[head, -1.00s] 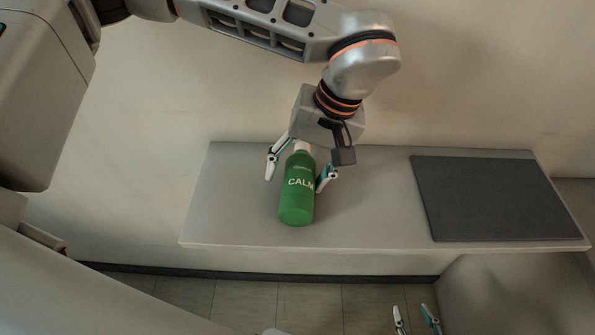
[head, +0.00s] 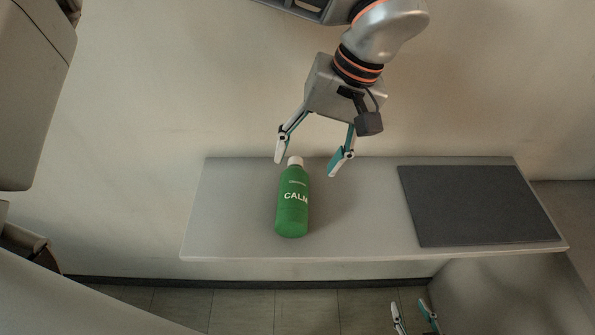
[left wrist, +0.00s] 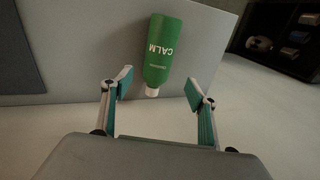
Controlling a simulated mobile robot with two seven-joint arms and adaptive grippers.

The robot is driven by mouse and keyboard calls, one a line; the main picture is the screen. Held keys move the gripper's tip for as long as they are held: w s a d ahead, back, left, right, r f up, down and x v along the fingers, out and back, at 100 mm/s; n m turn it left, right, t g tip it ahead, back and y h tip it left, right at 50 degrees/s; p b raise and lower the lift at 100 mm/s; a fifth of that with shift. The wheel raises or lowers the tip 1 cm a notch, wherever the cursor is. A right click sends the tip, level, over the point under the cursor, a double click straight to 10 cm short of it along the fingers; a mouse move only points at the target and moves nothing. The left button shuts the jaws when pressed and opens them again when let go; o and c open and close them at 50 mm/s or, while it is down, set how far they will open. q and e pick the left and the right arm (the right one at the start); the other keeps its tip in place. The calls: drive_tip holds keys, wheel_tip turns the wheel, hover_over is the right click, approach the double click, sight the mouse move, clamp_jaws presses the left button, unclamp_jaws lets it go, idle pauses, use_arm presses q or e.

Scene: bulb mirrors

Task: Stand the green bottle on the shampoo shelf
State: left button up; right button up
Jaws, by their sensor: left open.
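A dark grey mat (head: 480,205) covers the shelf's right part. The wall (head: 150,130) rises behind the shelf. Bare shelf lies between bottle and mat. A dark rack (left wrist: 285,40) with several objects stands at right in the left wrist view.

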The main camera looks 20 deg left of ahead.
sight(298, 181)
use_arm(q)
drive_tip(key=x, duration=0.8)
drive_tip(key=shift+d+f, duration=0.15)
drive_tip(key=shift+f, duration=0.2)
use_arm(e)
drive_tip(key=shift+r, duration=0.5)
use_arm(q)
drive_tip(key=shift+w, duration=0.1)
drive_tip(key=c, duration=1.6)
use_arm(e)
drive_tip(key=shift+w, duration=0.1)
use_arm(q)
drive_tip(key=shift+r, duration=0.1)
use_arm(e)
drive_tip(key=shift+r, duration=0.1)
use_arm(q)
wheel_tip(298, 181, up, 20)
drive_tip(key=shift+f+p, duration=0.1)
drive_tip(key=shift+p, duration=0.55)
use_arm(e)
drive_tip(key=shift+r, duration=0.5)
